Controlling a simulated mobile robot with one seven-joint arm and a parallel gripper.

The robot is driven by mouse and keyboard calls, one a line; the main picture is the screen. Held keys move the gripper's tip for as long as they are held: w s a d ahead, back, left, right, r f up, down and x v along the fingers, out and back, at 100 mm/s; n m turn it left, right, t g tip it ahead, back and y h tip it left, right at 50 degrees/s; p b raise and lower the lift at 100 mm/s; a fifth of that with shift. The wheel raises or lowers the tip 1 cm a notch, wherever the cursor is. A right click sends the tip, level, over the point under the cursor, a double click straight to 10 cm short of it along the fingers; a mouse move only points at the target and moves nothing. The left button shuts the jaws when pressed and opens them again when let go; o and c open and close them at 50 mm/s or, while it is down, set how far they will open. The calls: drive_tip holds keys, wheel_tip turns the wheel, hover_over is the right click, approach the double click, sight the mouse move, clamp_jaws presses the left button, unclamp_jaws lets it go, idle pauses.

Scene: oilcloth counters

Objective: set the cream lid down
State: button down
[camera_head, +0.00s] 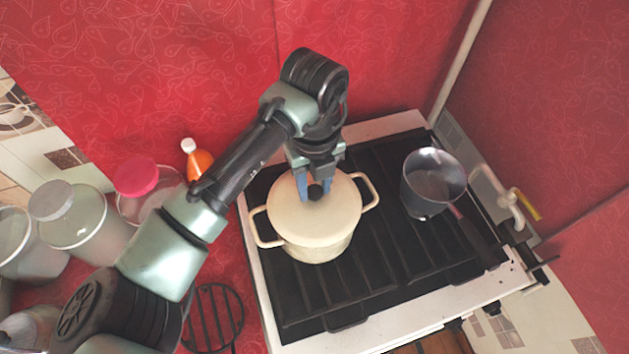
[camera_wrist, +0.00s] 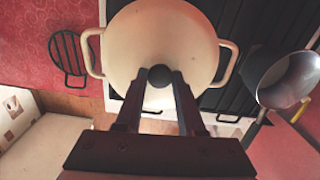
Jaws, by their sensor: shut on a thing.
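The cream lid (camera_head: 335,217) has a dark round knob and sits at the top of a cream two-handled pot (camera_head: 322,250) on the stove. It appears level with the pot's rim; I cannot tell whether a small gap lies between them. My gripper (camera_head: 315,192) comes down from above with its blue fingers shut on the lid's knob. In the wrist view the lid (camera_wrist: 165,40) fills the top middle, and the fingers of my gripper (camera_wrist: 160,85) are on either side of the dark knob. The pot's handles show at both sides there.
A dark metal pot (camera_head: 431,185) with a long handle stands on the stove grate (camera_head: 375,275) to the right. Glass jars (camera_head: 80,225) and an orange bottle (camera_head: 198,162) stand at left. A round black trivet (camera_head: 213,318) lies on the red oilcloth.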

sight(314, 190)
drive_tip(key=c, duration=1)
unclamp_jaws()
drive_tip(key=shift+f, duration=0.15)
drive_tip(key=o, duration=0.5)
wheel_tip(314, 190, up, 12)
drive_tip(key=shift+r+b, duration=0.2)
drive_tip(key=shift+b, duration=0.55)
